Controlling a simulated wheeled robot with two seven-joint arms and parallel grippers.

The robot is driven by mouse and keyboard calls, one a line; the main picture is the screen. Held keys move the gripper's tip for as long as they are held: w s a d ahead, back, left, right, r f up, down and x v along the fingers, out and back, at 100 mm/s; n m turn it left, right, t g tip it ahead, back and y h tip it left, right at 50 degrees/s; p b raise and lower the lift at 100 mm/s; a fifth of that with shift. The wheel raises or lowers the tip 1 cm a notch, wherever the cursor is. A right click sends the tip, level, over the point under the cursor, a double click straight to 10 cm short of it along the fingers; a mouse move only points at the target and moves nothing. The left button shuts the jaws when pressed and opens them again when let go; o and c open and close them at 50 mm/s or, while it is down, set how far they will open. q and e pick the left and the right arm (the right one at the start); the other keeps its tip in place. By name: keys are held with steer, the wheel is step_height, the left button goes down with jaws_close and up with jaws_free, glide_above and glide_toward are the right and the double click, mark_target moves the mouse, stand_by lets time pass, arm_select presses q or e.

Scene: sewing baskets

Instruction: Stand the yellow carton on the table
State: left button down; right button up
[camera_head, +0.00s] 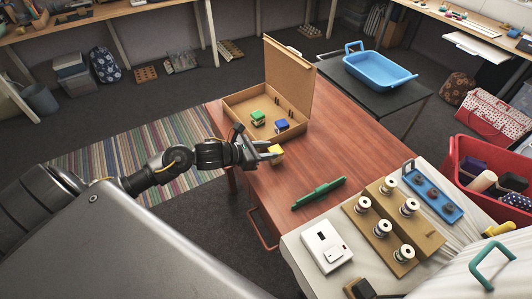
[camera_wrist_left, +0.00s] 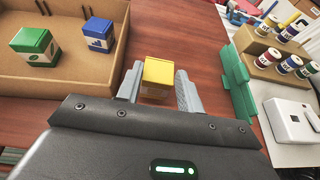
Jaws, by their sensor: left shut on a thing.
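The yellow carton (camera_head: 276,150) is at the left edge of the red-brown table (camera_head: 330,185), in front of the open cardboard box. In the left wrist view the yellow carton (camera_wrist_left: 158,72) shows a yellow top and a pale lower side. My left gripper (camera_head: 270,151) is shut on it, with one grey finger (camera_wrist_left: 130,82) and the other (camera_wrist_left: 185,90) on opposite sides. I cannot tell whether its underside touches the table. My right gripper is not in view.
The open box (camera_head: 240,97) holds a green carton (camera_head: 257,118) and a blue carton (camera_head: 281,125). Spool stands (camera_head: 372,226) and a white device (camera_head: 326,245) are nearer. The table's middle is clear.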

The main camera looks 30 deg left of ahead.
arm_select(q)
steer(key=shift+f, duration=1.05)
steer(key=shift+f, duration=0.1)
steer(key=c, duration=0.9)
jaws_free()
